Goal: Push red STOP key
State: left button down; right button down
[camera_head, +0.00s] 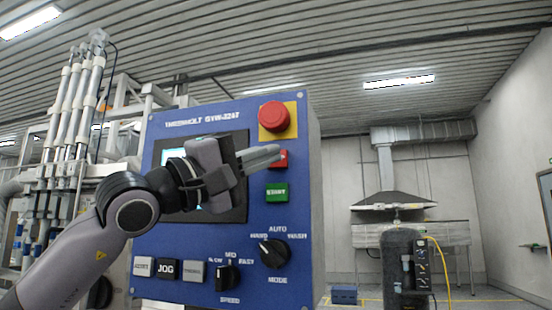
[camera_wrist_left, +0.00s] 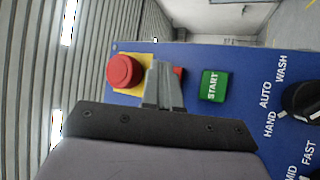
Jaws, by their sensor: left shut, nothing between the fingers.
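The red STOP key (camera_head: 283,158) is a small red square on the blue control panel, below the emergency button and above the green START key (camera_head: 277,192). My left gripper (camera_head: 275,152) is shut and empty, its fingertips at the STOP key and covering its left part in the head view. In the left wrist view the fingers (camera_wrist_left: 165,72) hide most of the STOP key (camera_wrist_left: 178,72), leaving a red edge on the right. I cannot tell whether the tips touch it. The right gripper is not in view.
A red mushroom emergency button (camera_head: 274,117) on a yellow plate sits just above the fingertips. Below are a MODE knob (camera_head: 273,253), a SPEED knob (camera_head: 228,278) and a JOG key (camera_head: 167,269). The panel's screen (camera_head: 176,154) is partly behind my left gripper.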

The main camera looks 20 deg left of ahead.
pick_arm(q)
jog(key=shift+w, duration=0.1)
dwell(0.6)
jog(key=shift+w, duration=0.3)
jog(key=shift+w+p, duration=0.45)
jog(key=shift+p, duration=0.05)
dwell(0.5)
dwell(0.3)
jog(key=shift+s+b, duration=0.75)
jog(key=shift+s, duration=0.1)
